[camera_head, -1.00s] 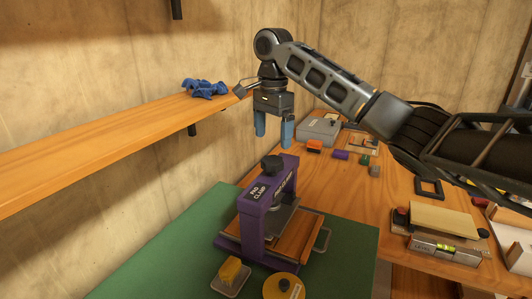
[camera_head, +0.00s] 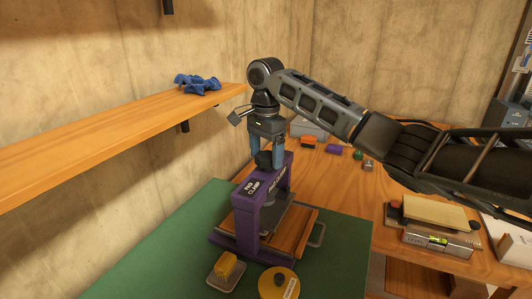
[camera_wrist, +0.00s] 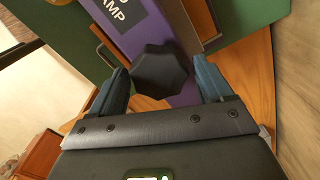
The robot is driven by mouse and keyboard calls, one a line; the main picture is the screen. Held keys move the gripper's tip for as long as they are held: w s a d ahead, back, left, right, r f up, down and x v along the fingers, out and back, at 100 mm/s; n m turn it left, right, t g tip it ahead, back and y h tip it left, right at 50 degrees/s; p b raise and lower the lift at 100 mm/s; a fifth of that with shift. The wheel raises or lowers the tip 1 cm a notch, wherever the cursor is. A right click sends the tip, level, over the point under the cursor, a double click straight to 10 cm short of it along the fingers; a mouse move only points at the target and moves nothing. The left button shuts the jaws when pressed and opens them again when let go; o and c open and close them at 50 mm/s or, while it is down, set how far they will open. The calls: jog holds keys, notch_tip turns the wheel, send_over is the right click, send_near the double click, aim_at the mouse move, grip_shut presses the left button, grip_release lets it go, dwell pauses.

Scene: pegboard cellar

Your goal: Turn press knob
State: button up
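The purple press (camera_head: 246,218), labelled "PAD CLAMP", stands on the green mat with a wooden board (camera_head: 292,232) under its arch. Its black knob (camera_head: 264,160) sits on top. My gripper (camera_head: 266,154) points down over the knob, with one blue finger on each side of it. In the wrist view the faceted knob (camera_wrist: 160,72) lies between the two open fingers, with a visible gap at each side. The knob's lower stem is hidden.
A wooden shelf (camera_head: 110,122) with a blue cloth (camera_head: 197,84) runs along the left wall. A yellow block (camera_head: 227,265) and a yellow disc (camera_head: 278,284) lie before the press. A spirit level (camera_head: 437,243) and small blocks lie to the right.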

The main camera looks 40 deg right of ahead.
jog(key=c, duration=0.8)
